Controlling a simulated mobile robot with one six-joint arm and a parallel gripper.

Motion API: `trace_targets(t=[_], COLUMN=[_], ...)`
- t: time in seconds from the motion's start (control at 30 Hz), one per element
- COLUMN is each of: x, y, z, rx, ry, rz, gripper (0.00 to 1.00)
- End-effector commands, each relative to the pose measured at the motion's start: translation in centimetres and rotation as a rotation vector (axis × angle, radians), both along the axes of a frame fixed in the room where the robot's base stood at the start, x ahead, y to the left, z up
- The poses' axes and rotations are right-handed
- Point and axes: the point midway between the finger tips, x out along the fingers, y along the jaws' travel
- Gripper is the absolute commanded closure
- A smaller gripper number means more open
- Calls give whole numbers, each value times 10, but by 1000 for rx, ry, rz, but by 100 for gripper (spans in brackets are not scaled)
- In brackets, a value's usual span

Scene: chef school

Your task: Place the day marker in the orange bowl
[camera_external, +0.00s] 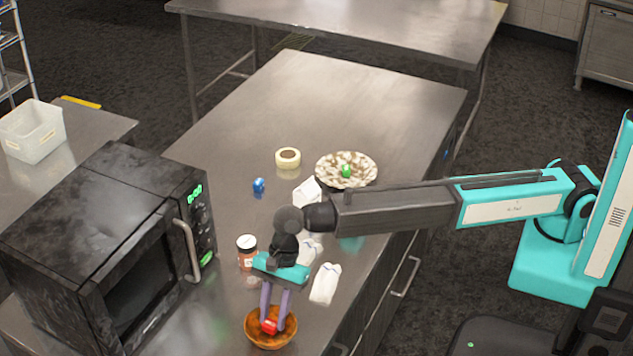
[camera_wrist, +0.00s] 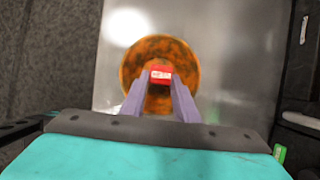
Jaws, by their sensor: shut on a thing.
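My gripper (camera_external: 272,318) points down over the orange bowl (camera_external: 262,341) at the near end of the steel table. Its purple fingers are shut on a small red object with a pale label, the day marker (camera_external: 269,327). In the wrist view the day marker (camera_wrist: 161,73) sits between the fingertips (camera_wrist: 160,84), in front of the orange bowl (camera_wrist: 158,47). The marker is within the bowl's outline in both views. I cannot tell whether it touches the bowl's inside.
A black microwave (camera_external: 95,235) stands left of the bowl. A brown jar (camera_external: 247,252) and a white item (camera_external: 325,284) are close behind the gripper. Farther back are a patterned plate (camera_external: 330,172), a tape-like roll (camera_external: 288,158) and a blue object (camera_external: 258,185). The table's far end is clear.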

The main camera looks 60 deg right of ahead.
Motion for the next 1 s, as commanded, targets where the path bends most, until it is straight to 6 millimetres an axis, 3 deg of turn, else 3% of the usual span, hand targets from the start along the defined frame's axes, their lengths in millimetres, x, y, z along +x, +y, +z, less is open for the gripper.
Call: trace_targets(t=[0.07, 0.1, 0.2, 0.83, 1.0], x=[0, 0, 0, 0, 0], y=[0, 0, 0, 0, 0], z=[0, 0, 0, 1, 11], rx=[0, 0, 0, 0, 0], ry=[0, 0, 0, 0, 0], rz=[0, 0, 0, 0, 0], gripper=[94, 68, 51, 51, 51])
